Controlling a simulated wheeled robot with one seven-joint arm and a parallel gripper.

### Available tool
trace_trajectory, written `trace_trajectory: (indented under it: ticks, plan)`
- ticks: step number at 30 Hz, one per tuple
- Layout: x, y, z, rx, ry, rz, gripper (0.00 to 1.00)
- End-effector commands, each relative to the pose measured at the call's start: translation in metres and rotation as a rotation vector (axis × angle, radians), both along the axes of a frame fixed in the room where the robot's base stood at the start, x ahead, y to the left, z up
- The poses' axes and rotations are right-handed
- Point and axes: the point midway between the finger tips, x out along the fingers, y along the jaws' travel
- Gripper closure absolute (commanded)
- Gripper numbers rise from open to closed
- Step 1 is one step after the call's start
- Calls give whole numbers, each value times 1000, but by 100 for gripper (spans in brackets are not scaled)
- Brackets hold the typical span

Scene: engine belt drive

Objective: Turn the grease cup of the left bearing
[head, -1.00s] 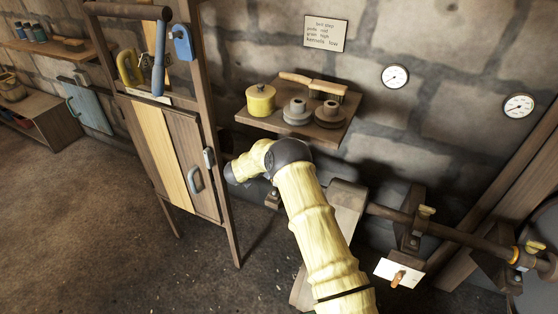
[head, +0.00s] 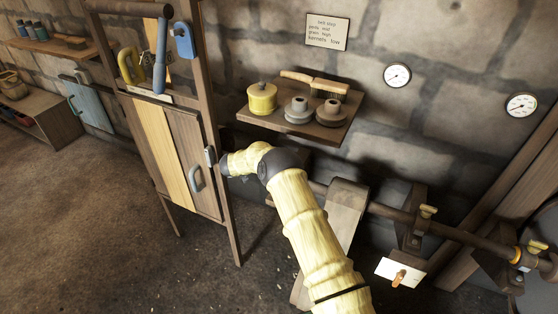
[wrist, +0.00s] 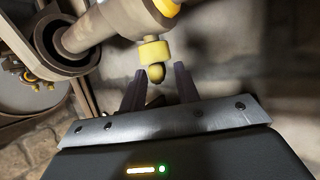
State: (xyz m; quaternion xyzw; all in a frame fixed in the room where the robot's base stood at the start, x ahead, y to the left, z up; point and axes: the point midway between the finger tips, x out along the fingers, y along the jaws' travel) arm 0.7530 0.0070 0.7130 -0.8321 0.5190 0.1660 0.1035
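In the wrist view, a yellow grease cup (wrist: 153,51) with a rounded brass-coloured end (wrist: 156,73) hangs off a shaft bearing. My gripper (wrist: 159,78) is open, with its two dark fingers on either side of the brass end. A gap shows at the right finger; contact at the left finger cannot be told. In the head view my gripper and this cup are hidden, with my forearm reaching toward the cabinet post. Other brass cups show there on the middle bearing (head: 427,211) and the right bearing (head: 537,246).
A belt wheel (wrist: 68,42) is close at the left in the wrist view. In the head view, a wooden cabinet (head: 165,140) stands left of my arm. A white plate (head: 400,272) hangs under the shaft.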

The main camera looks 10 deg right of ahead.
Motion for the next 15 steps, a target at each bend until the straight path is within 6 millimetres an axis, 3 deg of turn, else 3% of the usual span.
trace_trajectory:
  ticks: [10,15]
  plan:
    - [-1,1,1,-1,0,0,64]
    - [-6,14,7,0,1,3,64]
